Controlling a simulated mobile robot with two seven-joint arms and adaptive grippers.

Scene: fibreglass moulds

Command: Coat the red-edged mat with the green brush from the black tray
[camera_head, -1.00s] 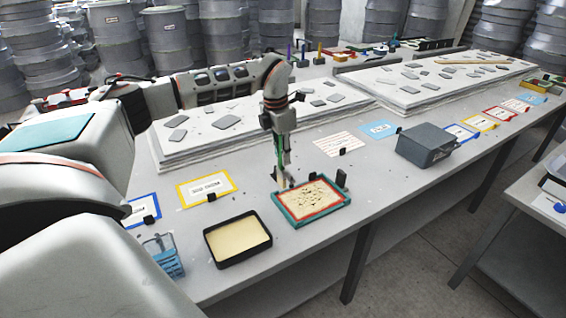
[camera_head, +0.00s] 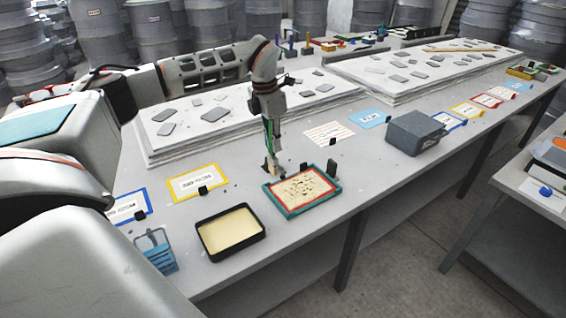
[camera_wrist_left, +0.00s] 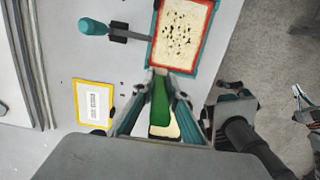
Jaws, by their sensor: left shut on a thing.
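The red-edged mat (camera_head: 306,187), cream with dark specks, lies in a teal frame on the table. It also shows at the top of the left wrist view (camera_wrist_left: 182,32). My left gripper (camera_head: 272,165) points down just behind the mat's back left corner. It is shut on the green brush (camera_head: 268,137), held roughly upright. The brush's green body shows between the fingers in the left wrist view (camera_wrist_left: 160,103); whether its tip touches anything is unclear. The black tray (camera_head: 206,243) holds cream material and stands left of the mat, nearer me. My right gripper is not seen clearly.
A blue see-through container (camera_head: 158,256) stands left of the black tray. A grey box (camera_head: 415,133) stands to the right. White slabs (camera_head: 215,115) with grey pieces fill the table's back. A teal-handled tool (camera_wrist_left: 93,27) lies beside the mat. Labelled cards line the table.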

